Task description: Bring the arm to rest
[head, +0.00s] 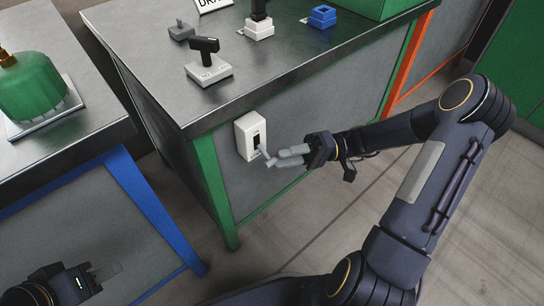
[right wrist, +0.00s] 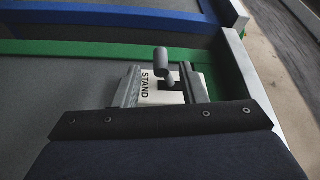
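A white switch box (head: 245,134) is fixed to the grey side panel of the middle workbench, with a small grey lever (head: 268,159) sticking out low. My right gripper (head: 284,157) is in front of the lever. In the right wrist view its two fingers (right wrist: 161,88) are apart, one on each side of the box and lever, with a gap beside the lever. My left gripper (head: 104,271) is at the lower left, away from everything; its finger opening is unclear.
The middle workbench (head: 120,28) has a green leg and carries grey, white and blue lever devices, a sign and a green box. A left bench (head: 97,122) with blue legs holds a green gas cylinder (head: 30,85). Floor is clear below my right arm.

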